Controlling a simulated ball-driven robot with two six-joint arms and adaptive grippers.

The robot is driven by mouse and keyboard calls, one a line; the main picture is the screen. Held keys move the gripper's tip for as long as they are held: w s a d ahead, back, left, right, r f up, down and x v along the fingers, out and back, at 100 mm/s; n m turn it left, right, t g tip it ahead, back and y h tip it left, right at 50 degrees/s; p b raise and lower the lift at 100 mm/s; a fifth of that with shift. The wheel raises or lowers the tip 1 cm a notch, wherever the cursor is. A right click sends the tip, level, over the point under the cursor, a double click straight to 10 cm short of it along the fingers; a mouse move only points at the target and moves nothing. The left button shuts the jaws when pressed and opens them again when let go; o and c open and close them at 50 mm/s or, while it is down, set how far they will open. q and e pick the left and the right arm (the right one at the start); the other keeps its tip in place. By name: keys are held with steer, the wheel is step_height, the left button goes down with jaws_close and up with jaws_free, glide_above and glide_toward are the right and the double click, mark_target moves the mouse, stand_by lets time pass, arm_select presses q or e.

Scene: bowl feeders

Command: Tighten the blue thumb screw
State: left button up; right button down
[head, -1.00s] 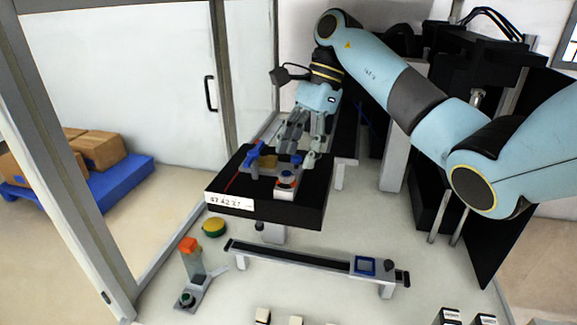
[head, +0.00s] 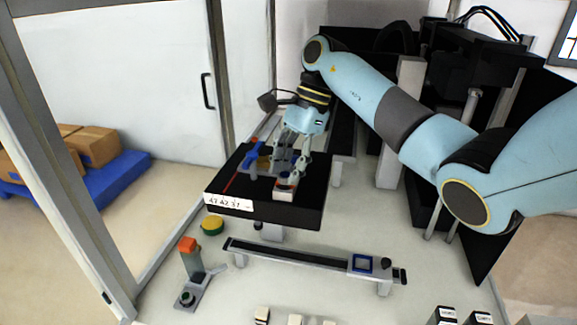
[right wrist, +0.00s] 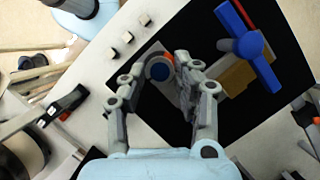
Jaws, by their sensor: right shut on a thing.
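The block (head: 284,193) sits near the front edge of a black plate (head: 240,190). My right gripper (right wrist: 156,74) has its fingertips on either side of the screw and is shut on it. In the head view the right gripper (head: 291,170) reaches down to the block from behind, and its fingers partly cover the screw. My left gripper is not in view.
A blue winged handle (head: 253,154) with a tan block stands on the plate, left of my fingers. In front are a rail with a blue frame (head: 361,263), a yellow-green button (head: 212,224) and an orange-topped post (head: 188,244). Small pale blocks (head: 262,315) lie nearest.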

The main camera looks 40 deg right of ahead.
steer(key=shift+m+b, duration=0.4)
steer(key=shift+m, duration=0.2)
steer(key=m+t+b, duration=0.1)
steer(key=m+b, duration=0.1)
steer(key=m, duration=0.1)
steer(key=shift+s+t, duration=0.15)
steer(key=shift+t, duration=0.15)
steer(key=m+t+h+b, duration=0.1)
steer(key=m, duration=0.2)
steer(key=shift+a+m, duration=0.1)
steer(key=shift+m, duration=0.3)
steer(key=m+t+h+b, duration=0.1)
steer(key=m+b, duration=0.1)
steer(key=m, duration=0.2)
steer(key=shift+s+a, duration=0.15)
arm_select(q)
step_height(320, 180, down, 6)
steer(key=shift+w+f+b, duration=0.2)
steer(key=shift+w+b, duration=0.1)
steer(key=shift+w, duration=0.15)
arm_select(e)
steer(key=shift+a+r+m+t+h, duration=0.1)
steer(key=shift+m+t+h, duration=0.25)
steer(key=shift+m, duration=0.7)
steer(key=shift+r+m+t+h, duration=0.15)
steer(key=shift+m+h, duration=0.4)
steer(key=shift+m, duration=0.5)
steer(key=shift+f, duration=0.1)
steer(key=c, duration=1)
jaws_free()
